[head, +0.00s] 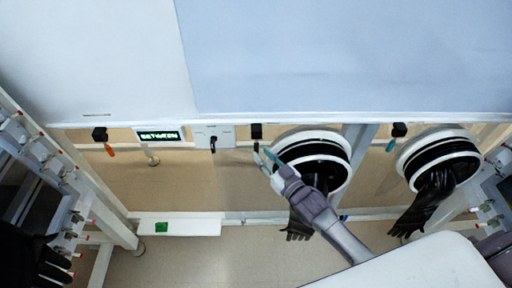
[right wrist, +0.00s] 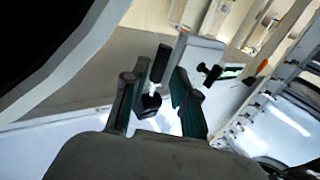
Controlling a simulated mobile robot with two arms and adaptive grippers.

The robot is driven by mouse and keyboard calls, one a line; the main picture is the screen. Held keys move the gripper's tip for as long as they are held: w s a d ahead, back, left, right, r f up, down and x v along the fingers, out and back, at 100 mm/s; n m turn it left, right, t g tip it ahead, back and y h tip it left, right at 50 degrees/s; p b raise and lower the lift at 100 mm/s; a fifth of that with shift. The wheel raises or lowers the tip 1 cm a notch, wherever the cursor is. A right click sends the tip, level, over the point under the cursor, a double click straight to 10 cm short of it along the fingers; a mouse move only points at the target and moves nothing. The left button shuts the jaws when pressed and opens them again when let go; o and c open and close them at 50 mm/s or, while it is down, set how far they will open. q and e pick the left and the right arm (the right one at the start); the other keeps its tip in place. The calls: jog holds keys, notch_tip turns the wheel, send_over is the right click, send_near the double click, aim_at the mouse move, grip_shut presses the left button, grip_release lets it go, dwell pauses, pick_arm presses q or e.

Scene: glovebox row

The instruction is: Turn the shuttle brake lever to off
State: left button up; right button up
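My right gripper (head: 263,152) is raised at the panel's lower edge, just left of the middle glove port. It is open; in the right wrist view its two fingers (right wrist: 158,103) stand apart. A black lever-like part (right wrist: 159,63) shows between or just beyond the fingers; contact cannot be told. In the head view a black block (head: 257,131) sits directly above the fingertips. A white plate with a small black lever (head: 212,143) is to its left; the lever points down. No readable label shows which is the shuttle brake lever. My left gripper is not in view.
A green-lit display (head: 160,135) reads "BETWEEN". Black blocks with an orange handle (head: 109,149) and a teal handle (head: 391,145) hang left and right. Two round glove ports (head: 316,137) (head: 440,139) have hanging black gloves.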

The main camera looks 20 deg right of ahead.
aim_at(258, 150)
jog(key=shift+x, duration=2.1)
jog(key=shift+c, duration=0.3)
grip_shut()
